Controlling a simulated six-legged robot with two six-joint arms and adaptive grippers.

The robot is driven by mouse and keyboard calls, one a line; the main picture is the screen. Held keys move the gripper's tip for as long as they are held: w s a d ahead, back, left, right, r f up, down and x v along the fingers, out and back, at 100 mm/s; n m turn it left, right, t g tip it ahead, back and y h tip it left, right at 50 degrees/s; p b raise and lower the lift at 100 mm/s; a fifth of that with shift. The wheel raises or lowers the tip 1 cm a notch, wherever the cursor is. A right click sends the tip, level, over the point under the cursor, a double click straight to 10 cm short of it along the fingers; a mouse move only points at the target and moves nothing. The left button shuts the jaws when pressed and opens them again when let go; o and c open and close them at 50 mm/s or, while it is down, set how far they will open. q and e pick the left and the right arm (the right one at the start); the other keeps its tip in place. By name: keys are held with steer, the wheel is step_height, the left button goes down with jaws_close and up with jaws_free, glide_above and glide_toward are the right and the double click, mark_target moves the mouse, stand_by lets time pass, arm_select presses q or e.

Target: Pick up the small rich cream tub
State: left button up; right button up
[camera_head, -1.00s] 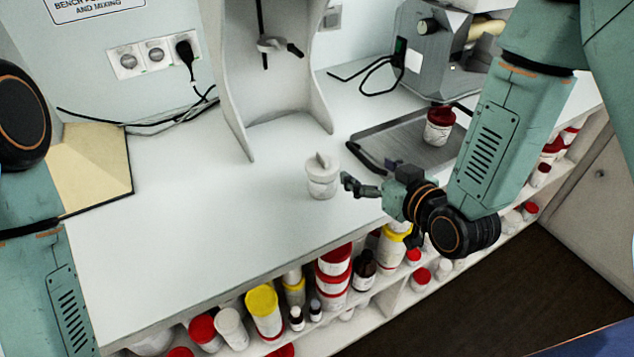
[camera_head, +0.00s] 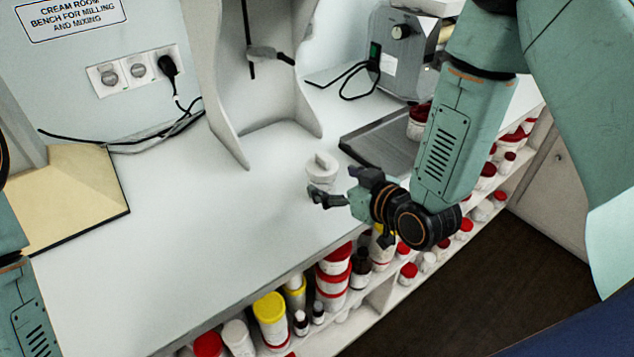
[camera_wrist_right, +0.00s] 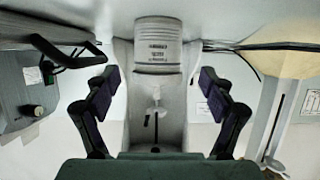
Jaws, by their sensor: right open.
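A small white tub (camera_head: 320,180) with a white lid stands upright on the bench in front of the stand. In the right wrist view a white tub (camera_wrist_right: 158,50) shows at the top middle, with small print I cannot read. My right gripper (camera_head: 337,187) is open and empty at the near right side of the tub, and one finger overlaps its lower part in the head view. In the right wrist view my right gripper (camera_wrist_right: 158,85) has its fingers spread, with the tub beyond them and in line with the gap. My left gripper is out of view.
A grey tray (camera_head: 375,145) with a red-lidded tub (camera_head: 418,124) lies to the right, partly behind my right arm. The white stand (camera_head: 232,120) rises behind the tub. Shelves of jars (camera_head: 333,275) run below the bench edge.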

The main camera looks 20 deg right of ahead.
mark_target(331, 180)
steer(key=x, duration=0.5)
steer(key=shift+d+f, duration=0.1)
steer(key=shift+f, duration=0.1)
steer(key=shift+w+a, duration=0.25)
steer(key=shift+w, duration=0.05)
steer(key=shift+d+f, duration=0.15)
steer(key=shift+d, duration=0.15)
steer(key=shift+c, duration=0.8)
steer(key=shift+a, duration=0.25)
steer(key=c, duration=0.5)
steer(key=shift+d, duration=0.2)
steer(key=c, duration=0.6)
steer(key=shift+c, duration=0.3)
steer(key=shift+a, duration=0.15)
